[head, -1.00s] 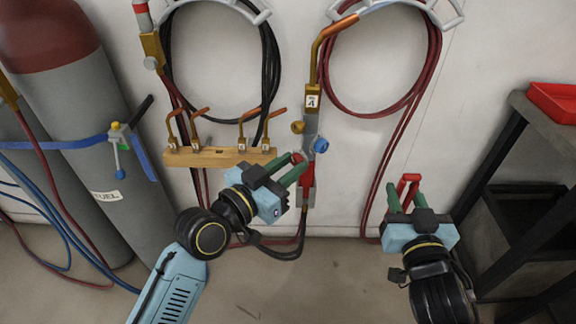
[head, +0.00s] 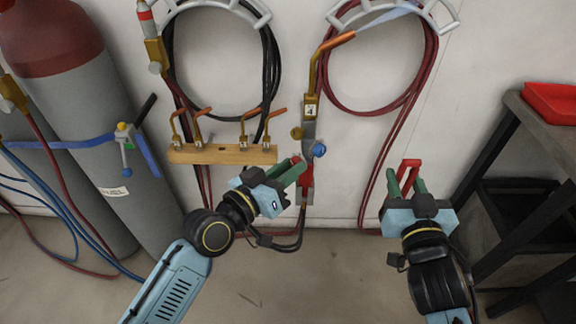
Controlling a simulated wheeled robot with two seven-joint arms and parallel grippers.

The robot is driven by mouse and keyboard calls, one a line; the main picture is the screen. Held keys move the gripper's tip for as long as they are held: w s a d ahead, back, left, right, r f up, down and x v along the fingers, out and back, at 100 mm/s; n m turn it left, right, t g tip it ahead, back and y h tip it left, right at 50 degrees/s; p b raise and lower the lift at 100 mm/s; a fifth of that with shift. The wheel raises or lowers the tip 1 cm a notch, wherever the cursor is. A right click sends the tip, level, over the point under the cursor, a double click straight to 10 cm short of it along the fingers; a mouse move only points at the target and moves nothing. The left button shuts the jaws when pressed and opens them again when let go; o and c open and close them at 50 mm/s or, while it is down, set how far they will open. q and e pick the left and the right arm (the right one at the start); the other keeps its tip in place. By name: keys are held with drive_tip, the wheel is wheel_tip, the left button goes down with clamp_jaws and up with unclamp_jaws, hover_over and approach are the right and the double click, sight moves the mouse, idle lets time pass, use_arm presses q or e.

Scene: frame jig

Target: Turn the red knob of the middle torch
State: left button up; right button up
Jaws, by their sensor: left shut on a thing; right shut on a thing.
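The torch with brass and grey body (head: 311,112) and copper tip hangs upright on the wall right of centre. It has a brass knob (head: 297,132), a blue knob (head: 319,150) and a red lower part (head: 307,181). My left gripper (head: 299,167) is at the torch's lower left side, its green fingers shut on a small red piece (head: 296,159) that looks like the red knob; the fingers hide most of it. My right gripper (head: 406,180) is away to the right, shut on a red U-shaped thing (head: 410,167) held upright.
A wooden rack (head: 222,154) with several copper tips is on the wall between. Gas cylinders (head: 75,110) stand left. A dark shelf (head: 535,120) with a red tray (head: 552,101) stands right. Hoses hang behind the grippers.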

use_arm(q)
drive_tip(key=o, duration=1)
drive_tip(key=v, duration=1.2)
drive_tip(key=shift+p, duration=0.4)
drive_tip(key=shift+d, duration=0.1)
